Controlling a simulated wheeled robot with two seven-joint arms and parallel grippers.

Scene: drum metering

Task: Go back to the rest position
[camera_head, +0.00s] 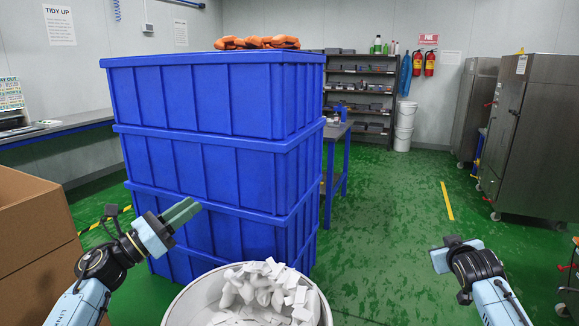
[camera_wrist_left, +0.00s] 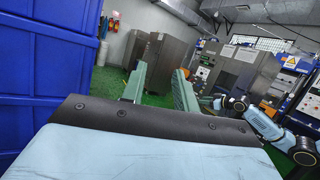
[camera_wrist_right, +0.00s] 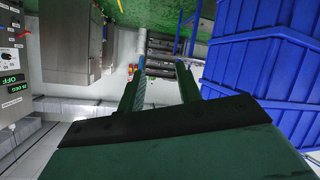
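My left gripper (camera_head: 183,211) is raised at the lower left of the head view, in front of the blue crates. In the left wrist view its green fingers (camera_wrist_left: 160,86) stand apart with nothing between them. My right gripper (camera_head: 440,259) is at the lower right, over the green floor; its fingers do not show clearly in the head view. In the right wrist view its fingers (camera_wrist_right: 161,78) are apart and empty. A round white drum (camera_head: 178,308) filled with white pieces (camera_head: 262,290) stands at the bottom centre between the arms. Neither gripper touches it.
Stacked blue crates (camera_head: 212,100) with orange items (camera_head: 257,42) on top stand close beyond the drum. A cardboard box (camera_head: 35,230) is at the left edge. Grey metal cabinets (camera_head: 537,135) stand at the right. The green floor (camera_head: 390,215) between crates and cabinets is clear.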

